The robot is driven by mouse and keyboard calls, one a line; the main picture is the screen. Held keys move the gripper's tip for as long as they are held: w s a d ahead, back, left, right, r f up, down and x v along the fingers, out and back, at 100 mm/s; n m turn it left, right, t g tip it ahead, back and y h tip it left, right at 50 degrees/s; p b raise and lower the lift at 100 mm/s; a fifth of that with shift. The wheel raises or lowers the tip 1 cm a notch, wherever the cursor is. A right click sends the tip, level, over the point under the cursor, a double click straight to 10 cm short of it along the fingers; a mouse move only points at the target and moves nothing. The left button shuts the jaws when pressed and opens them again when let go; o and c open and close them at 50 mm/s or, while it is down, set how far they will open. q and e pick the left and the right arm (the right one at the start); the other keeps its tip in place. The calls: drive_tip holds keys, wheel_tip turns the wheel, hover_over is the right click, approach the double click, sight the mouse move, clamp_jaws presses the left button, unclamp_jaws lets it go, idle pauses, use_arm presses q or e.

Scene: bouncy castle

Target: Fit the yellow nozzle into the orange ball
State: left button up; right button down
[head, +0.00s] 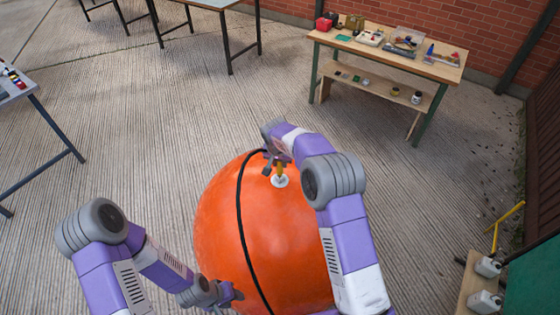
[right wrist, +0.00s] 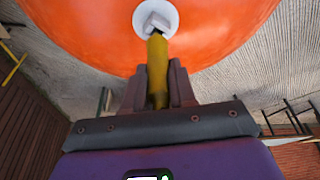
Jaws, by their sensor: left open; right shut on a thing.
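The large orange ball (head: 280,240) stands in front of me with a black line running down it. A white round valve (head: 279,181) sits on its upper part and also shows in the right wrist view (right wrist: 142,17). My right gripper (head: 278,165) is shut on the yellow nozzle (right wrist: 157,68), just above the valve. In the right wrist view the nozzle's tip meets the valve's middle; I cannot tell how deep it sits. My left gripper (head: 232,295) is open, low at the ball's left side; its fingers are partly hidden and contact is unclear.
A wooden workbench (head: 440,72) with tools and boxes stands at the back right by a brick wall. Other tables stand at the back left and left edge (head: 30,90). White canisters (head: 486,301) are at the lower right. The floor around the ball is clear.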

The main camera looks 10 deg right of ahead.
drive_tip(key=shift+f+b, duration=0.75)
drive_tip(key=shift+f, duration=0.35)
drive_tip(key=c, duration=0.8)
unclamp_jaws()
drive_tip(key=shift+c, duration=0.2)
